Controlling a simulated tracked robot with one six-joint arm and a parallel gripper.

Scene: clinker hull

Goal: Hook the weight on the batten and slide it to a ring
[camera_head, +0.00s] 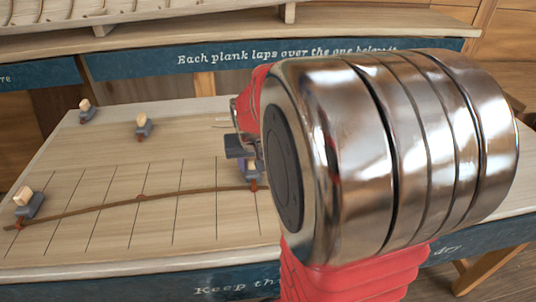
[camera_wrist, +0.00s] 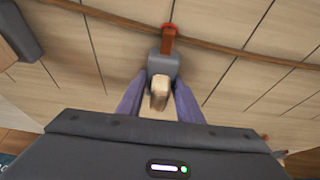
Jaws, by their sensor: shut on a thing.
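The brown batten (camera_head: 110,203) curves across the pale lined board; it also crosses the top of the wrist view (camera_wrist: 230,49). A grey weight (camera_wrist: 165,66) with a wooden knob and a red-orange hook stands between my gripper's fingers (camera_wrist: 160,88), which are shut on it. Its hook overlaps the batten; I cannot tell whether it is seated. In the head view the held weight (camera_head: 252,168) is partly hidden by my arm. Another weight (camera_head: 28,204) has its red hook at the batten's left end.
Two more weights stand at the back left of the board, one near the far corner (camera_head: 85,113) and one nearer the middle (camera_head: 142,128). A blue lettered panel (camera_head: 200,55) runs behind. My arm hides the board's right side. The board between is clear.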

